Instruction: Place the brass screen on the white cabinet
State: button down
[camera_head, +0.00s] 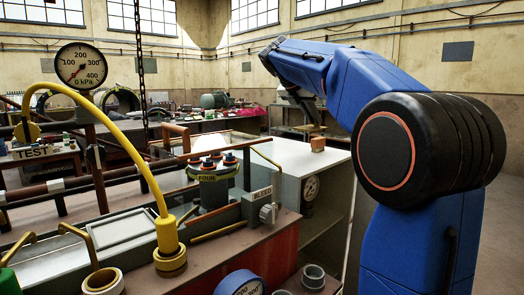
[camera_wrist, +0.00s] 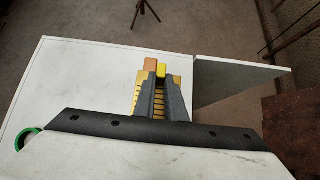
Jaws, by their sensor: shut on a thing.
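The white cabinet (camera_head: 284,152) stands right of the bench in the head view; its pale top (camera_wrist: 85,75) fills much of the wrist view. My gripper (camera_head: 308,117) is over the cabinet's far part, pointing down. In the wrist view its two grey fingers (camera_wrist: 162,92) are shut on the brass screen (camera_wrist: 155,106), a yellow, ribbed piece showing between and beside them. The fingers hide much of it. I cannot tell whether the screen touches the cabinet top.
A green ring (camera_wrist: 28,137) lies at left, partly hidden. The cabinet top is clear left of the fingers.

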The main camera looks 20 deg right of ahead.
jog(key=shift+w+a+r, duration=0.15)
jog(key=shift+w+a, duration=0.05)
jog(key=shift+a, duration=0.1)
jog(key=shift+w+a+f, duration=0.15)
jog(key=shift+f, duration=4.75)
jog(key=shift+f, duration=0.1)
jog(key=c, duration=1.8)
grip_release()
